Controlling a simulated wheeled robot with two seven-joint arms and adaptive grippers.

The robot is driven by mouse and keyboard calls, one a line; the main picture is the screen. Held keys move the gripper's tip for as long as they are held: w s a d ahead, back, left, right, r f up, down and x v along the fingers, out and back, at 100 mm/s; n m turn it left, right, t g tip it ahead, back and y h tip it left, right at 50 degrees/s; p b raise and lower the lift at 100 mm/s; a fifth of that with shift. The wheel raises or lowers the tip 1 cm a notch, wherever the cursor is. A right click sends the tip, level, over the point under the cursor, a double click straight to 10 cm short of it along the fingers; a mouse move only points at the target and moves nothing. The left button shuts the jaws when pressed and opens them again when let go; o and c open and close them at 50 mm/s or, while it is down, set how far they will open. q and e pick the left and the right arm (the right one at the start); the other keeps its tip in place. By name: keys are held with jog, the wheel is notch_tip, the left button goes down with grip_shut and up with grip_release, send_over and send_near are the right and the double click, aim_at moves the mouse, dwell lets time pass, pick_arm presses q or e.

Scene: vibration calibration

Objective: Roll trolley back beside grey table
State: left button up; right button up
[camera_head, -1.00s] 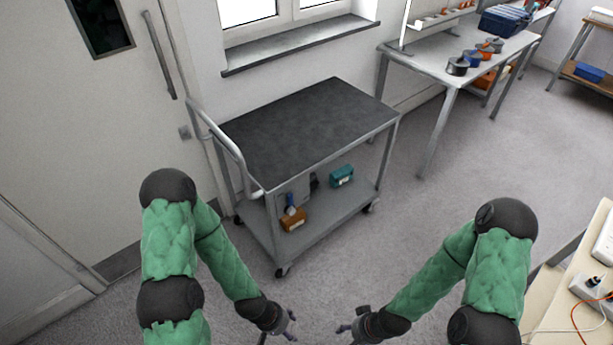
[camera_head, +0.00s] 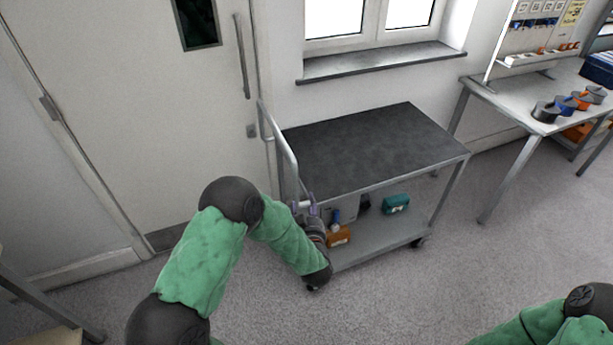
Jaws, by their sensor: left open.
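The trolley (camera_head: 370,150) stands under the window with a dark top, a lower shelf and a push handle (camera_head: 281,150) on its left end. The grey table (camera_head: 513,105) is to its right, with a strip of floor between them. My left gripper (camera_head: 306,204) is open at the near end of the handle. I cannot tell whether its fingers touch or surround the bar. My left forearm hides the trolley's near left leg and wheel. My right arm shows at the bottom right, but its gripper is out of the frame.
An orange box (camera_head: 338,236) and a teal box (camera_head: 396,204) sit on the trolley's lower shelf. Several spools (camera_head: 546,111) stand on the grey table. A white door (camera_head: 120,130) is behind on the left. Floor (camera_head: 440,280) in front and right is clear.

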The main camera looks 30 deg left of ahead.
aim_at(297, 178)
pick_arm(q)
jog(key=shift+n+y, duration=0.4)
jog(key=shift+y, duration=0.4)
jog(key=w+a+r+b, duration=0.1)
jog(key=w+a, duration=0.1)
jog(key=w+a+r+b, duration=0.1)
jog(key=w+a, duration=0.2)
jog(key=w+a+r+b, duration=0.1)
jog(key=w+a, duration=0.1)
jog(key=w, duration=0.1)
jog(key=shift+w+a, duration=0.15)
jog(key=shift+a, duration=0.1)
grip_shut()
